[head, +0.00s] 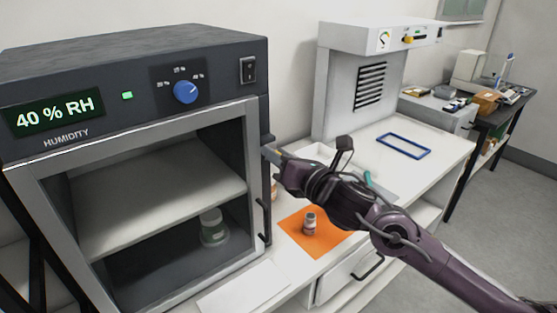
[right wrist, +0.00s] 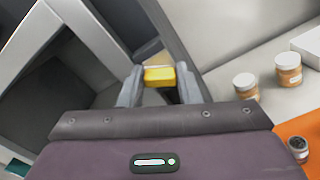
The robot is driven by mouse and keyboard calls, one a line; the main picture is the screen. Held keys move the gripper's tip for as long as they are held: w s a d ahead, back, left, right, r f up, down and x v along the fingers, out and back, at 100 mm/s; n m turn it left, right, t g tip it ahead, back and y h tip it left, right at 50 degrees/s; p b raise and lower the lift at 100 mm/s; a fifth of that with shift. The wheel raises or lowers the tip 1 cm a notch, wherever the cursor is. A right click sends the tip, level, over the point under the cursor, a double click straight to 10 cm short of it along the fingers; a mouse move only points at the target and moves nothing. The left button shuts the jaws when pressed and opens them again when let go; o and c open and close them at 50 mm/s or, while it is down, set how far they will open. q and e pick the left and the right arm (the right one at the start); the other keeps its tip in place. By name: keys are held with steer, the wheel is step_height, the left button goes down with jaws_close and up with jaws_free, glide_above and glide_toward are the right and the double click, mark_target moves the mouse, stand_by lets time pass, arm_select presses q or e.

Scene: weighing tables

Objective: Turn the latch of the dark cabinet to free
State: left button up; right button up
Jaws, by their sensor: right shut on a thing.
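The dark cabinet (head: 130,45) stands at the left, with a "40 % RH" display, a blue knob and a grey-framed front. A black handle (head: 264,220) is on the right side of its front. My right gripper (head: 270,152) is at the cabinet's right front edge, above that handle. In the right wrist view its two fingers are shut on a small yellow piece, which looks like the latch (right wrist: 158,76). The head view hides most of the latch behind the gripper, so its exact angle is unclear. My left gripper is not in view.
A green-labelled jar (head: 213,228) stands inside the cabinet below the shelf (head: 160,195). On the white bench, a small bottle (head: 309,223) stands on an orange mat (head: 330,243). A blue frame (head: 404,146) lies before a white hood (head: 350,90). Jars (right wrist: 288,69) stand near my right gripper.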

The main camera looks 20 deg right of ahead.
steer(key=shift+d+f+m, duration=0.1)
steer(key=shift+m, duration=2.95)
steer(key=shift+d+f+m, duration=0.1)
steer(key=shift+m, duration=2.95)
steer(key=shift+p, duration=0.3)
steer(key=shift+a, duration=0.1)
steer(key=o, duration=1)
